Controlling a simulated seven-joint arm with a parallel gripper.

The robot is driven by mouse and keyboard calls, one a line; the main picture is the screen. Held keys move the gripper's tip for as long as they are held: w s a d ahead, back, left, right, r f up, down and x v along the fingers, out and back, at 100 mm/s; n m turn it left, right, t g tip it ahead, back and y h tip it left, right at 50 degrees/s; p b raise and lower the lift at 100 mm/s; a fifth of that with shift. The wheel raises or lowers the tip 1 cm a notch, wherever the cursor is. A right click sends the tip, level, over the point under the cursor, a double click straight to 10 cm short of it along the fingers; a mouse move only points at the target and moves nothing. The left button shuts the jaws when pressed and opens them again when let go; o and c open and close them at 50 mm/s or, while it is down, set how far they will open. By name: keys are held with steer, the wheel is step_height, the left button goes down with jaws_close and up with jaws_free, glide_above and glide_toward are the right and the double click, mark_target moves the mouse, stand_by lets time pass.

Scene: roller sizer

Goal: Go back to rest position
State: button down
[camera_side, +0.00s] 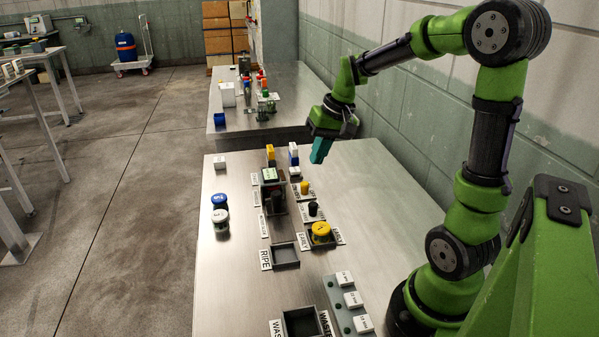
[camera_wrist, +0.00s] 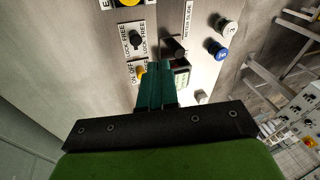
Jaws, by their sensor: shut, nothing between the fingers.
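My gripper (camera_side: 319,151) has teal fingers and hangs above the far right part of the metal table (camera_side: 378,192) in the side view. Its fingers are shut with nothing between them, and they point down, clear of the table top. In the wrist view the shut fingers (camera_wrist: 155,84) cover part of the roller sizer panel. The sizer (camera_side: 272,188) stands on the table below and to the left of my gripper in the side view.
A blue-lidded jar (camera_side: 220,201) and a white-lidded jar (camera_side: 220,219) stand on the left. A yellow-topped piece (camera_side: 321,231) sits in a tray right of the empty RIPE tray (camera_side: 285,255). The WASTE tray (camera_side: 302,323) is nearer.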

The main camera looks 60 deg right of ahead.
steer(key=s+a+r+n+t, duration=0.1)
steer(key=s+a+r+t, duration=0.1)
steer(key=s+a, duration=0.3)
steer(key=s+a+r+n+t, duration=0.2)
steer(key=s+a, duration=0.3)
steer(key=a, duration=0.6)
steer(key=shift+a+r+y, duration=0.3)
steer(key=shift+a+r, duration=0.05)
steer(key=shift+r, duration=0.45)
